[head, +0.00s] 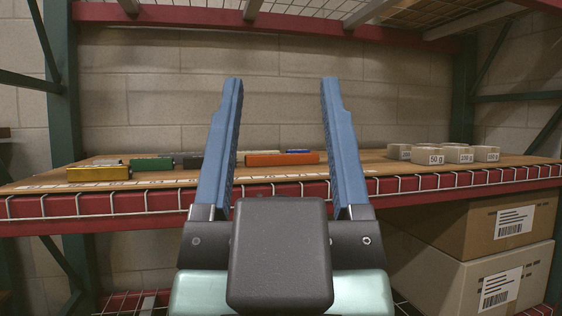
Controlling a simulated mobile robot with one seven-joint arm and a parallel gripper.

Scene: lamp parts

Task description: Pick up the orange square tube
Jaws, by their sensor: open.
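The orange square tube (282,158) lies flat on the wooden shelf board, its long side running left to right. The fingers are in front of the shelf and appear nearer to the camera than the tube. I cannot see any contact between them and the tube.
A yellow tube (98,173), a green tube (152,164) and a dark tube (190,162) lie to the left. A red beam with white wire mesh (450,187) edges the shelf. Cardboard boxes (470,270) sit below right.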

